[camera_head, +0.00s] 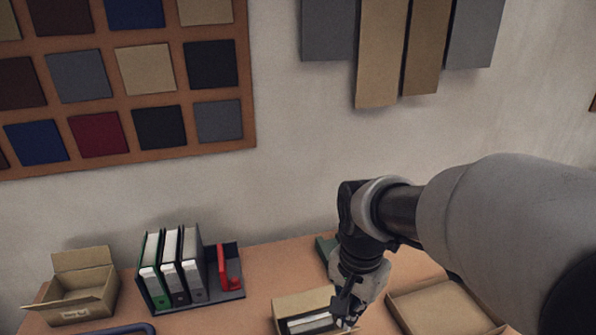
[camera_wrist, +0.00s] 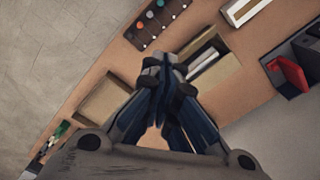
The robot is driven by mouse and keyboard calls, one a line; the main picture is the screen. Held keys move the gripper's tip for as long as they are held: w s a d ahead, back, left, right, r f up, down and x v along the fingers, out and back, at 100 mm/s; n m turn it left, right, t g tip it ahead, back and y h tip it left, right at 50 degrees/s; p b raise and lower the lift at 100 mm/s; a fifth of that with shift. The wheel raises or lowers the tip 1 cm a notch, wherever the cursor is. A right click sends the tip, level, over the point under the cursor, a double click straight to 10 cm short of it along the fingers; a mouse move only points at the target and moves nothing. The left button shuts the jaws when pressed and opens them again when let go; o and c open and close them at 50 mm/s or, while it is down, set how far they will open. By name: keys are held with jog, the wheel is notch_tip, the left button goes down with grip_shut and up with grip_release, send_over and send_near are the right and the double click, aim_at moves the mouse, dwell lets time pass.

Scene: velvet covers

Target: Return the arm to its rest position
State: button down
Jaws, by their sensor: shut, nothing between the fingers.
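My gripper (camera_head: 345,309) hangs at the end of my arm over the table, beside a cardboard box in the head view. In the wrist view my gripper (camera_wrist: 165,62) has its fingertips together, with nothing held between them. My arm reaches in from the right and bends downward at the wrist. The gripper's lower part is small and partly merged with the box behind it in the head view.
The table (camera_head: 262,262) carries an open box (camera_head: 80,290) at left, a rack with binders (camera_head: 170,268) and a red item (camera_head: 229,268). A box with dark and white contents (camera_head: 308,322) sits by my gripper; a shallow cardboard tray (camera_head: 440,308) lies right. The wall is behind.

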jog(key=s+d+n+t+b, duration=0.2)
jog(key=s+n, duration=0.2)
jog(key=s, duration=0.3)
jog(key=s+d+r+n+t+b, duration=0.1)
jog(key=s+d+n+t+b, duration=0.1)
jog(key=s+n, duration=0.2)
jog(key=s, duration=0.3)
jog(key=shift+d+r+b, duration=0.2)
jog(key=shift+d+b, duration=0.05)
jog(key=shift+b, duration=0.15)
